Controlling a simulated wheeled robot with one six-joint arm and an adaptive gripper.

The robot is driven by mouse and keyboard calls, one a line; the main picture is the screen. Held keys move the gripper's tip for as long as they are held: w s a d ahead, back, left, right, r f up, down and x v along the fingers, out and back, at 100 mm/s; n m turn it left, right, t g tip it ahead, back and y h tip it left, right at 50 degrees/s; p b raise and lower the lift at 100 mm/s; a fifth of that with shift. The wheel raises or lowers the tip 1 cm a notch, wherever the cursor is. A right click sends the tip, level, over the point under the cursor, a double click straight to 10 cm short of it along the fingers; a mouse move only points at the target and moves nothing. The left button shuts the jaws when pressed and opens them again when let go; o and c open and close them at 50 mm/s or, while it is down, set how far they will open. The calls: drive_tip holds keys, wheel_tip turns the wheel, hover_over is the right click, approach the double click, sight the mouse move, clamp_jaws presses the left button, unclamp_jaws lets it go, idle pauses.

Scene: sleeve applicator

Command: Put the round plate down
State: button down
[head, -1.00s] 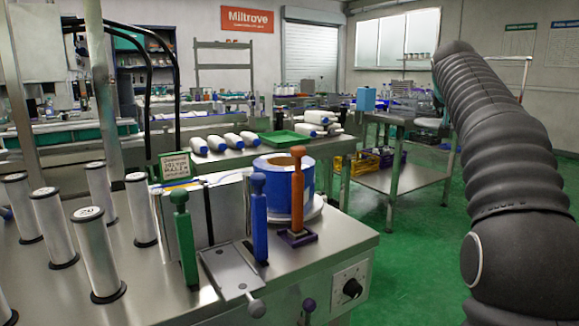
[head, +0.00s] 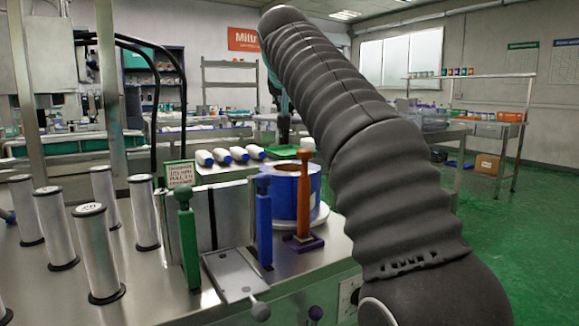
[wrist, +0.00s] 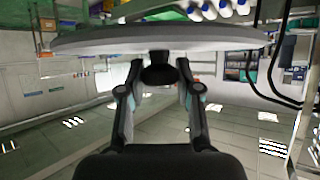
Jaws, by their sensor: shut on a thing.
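The round plate (wrist: 160,42) is seen edge-on across the top of the wrist view, a wide thin grey disc. My gripper (wrist: 159,72) is shut on a short dark knob at the middle of the plate. The plate is clear of any surface that I can see there. The wrist view is upside down, with ceiling lights at the bottom. In the head view my arm hides most of the gripper, and I cannot make out the held plate.
A bench has a green lever (head: 187,240), a blue lever (head: 264,222), an orange lever (head: 303,195), a blue roll (head: 315,190) on a white disc and several metal posts. White bottles (head: 240,154) and a green tray (head: 286,152) lie behind. Green floor is free at right.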

sight(296, 119)
wheel_tip(296, 119, down, 9)
drive_tip(key=b, duration=0.4)
drive_tip(key=shift+f, duration=0.15)
drive_tip(key=shift+f+b, duration=0.65)
drive_tip(key=c, duration=0.8)
unclamp_jaws()
drive_tip(key=shift+r, duration=0.1)
drive_tip(key=r+p+v, duration=0.1)
drive_tip(key=v, duration=1.1)
drive_tip(key=shift+r, duration=0.1)
